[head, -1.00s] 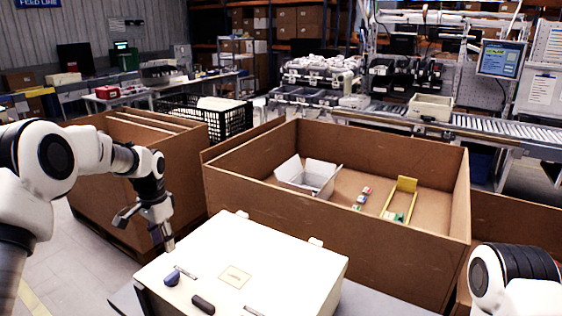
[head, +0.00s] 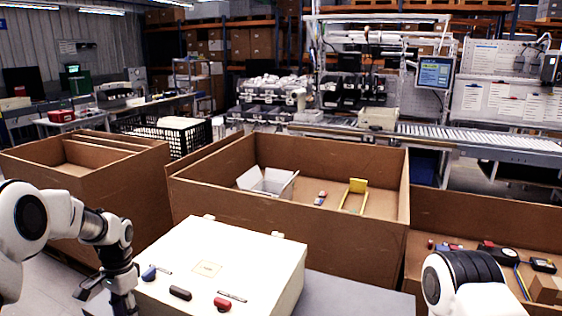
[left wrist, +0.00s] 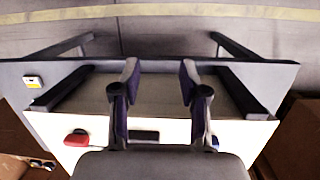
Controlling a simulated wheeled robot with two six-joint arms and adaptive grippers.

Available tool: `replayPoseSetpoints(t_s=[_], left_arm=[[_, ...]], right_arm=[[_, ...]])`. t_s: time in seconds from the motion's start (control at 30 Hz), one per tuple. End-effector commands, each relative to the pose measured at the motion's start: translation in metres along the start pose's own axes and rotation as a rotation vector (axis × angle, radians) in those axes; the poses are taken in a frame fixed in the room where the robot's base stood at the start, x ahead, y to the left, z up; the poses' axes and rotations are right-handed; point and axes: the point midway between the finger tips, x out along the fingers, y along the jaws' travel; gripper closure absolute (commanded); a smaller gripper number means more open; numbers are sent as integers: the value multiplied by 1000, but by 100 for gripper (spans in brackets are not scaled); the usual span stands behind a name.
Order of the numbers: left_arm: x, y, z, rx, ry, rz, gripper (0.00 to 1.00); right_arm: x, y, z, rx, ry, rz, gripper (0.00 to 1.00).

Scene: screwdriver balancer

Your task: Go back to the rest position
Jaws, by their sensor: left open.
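My left gripper (left wrist: 158,75) is open and empty in the left wrist view, its two fingers apart over the near side of a white box top (left wrist: 105,131). In the head view my left arm hangs at the lower left beside the white box (head: 245,258), with the gripper (head: 122,302) near the bottom edge. On the box lie a blue-handled tool (head: 150,272), a dark handle (head: 180,293) and a red tool (head: 222,303). My right arm shows at the lower right; its gripper is out of view.
A large cardboard bin (head: 290,215) behind the box holds a white carton (head: 266,184) and a yellow item (head: 357,186). A right bin (head: 455,208) holds several tools. Another bin (head: 95,195) stands at left. A conveyor (head: 480,143) runs behind.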

Motion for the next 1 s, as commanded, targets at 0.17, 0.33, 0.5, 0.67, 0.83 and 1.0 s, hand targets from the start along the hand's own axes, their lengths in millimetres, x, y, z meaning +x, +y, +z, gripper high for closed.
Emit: replayPoseSetpoints(t_s=[0.17, 0.33, 0.5, 0.67, 0.83, 1.0], left_arm=[[68, 35, 21, 33, -116, 61, 56], [157, 87, 58, 49, -213, 120, 56], [263, 169, 134, -8, -272, 164, 56], [313, 244, 225, -179, -213, 129, 56], [299, 253, 239, -387, 18, 28, 56], [294, 236, 210, -481, 189, -19, 56]], right_arm=[[6, 0, 0, 0, -1, 0, 100], [14, 0, 0, 0, -1, 0, 100], [23, 0, 0, 0, -1, 0, 100], [29, 0, 0, 0, -1, 0, 100], [28, 0, 0, 0, -1, 0, 100], [28, 0, 0, 0, -1, 0, 100]])
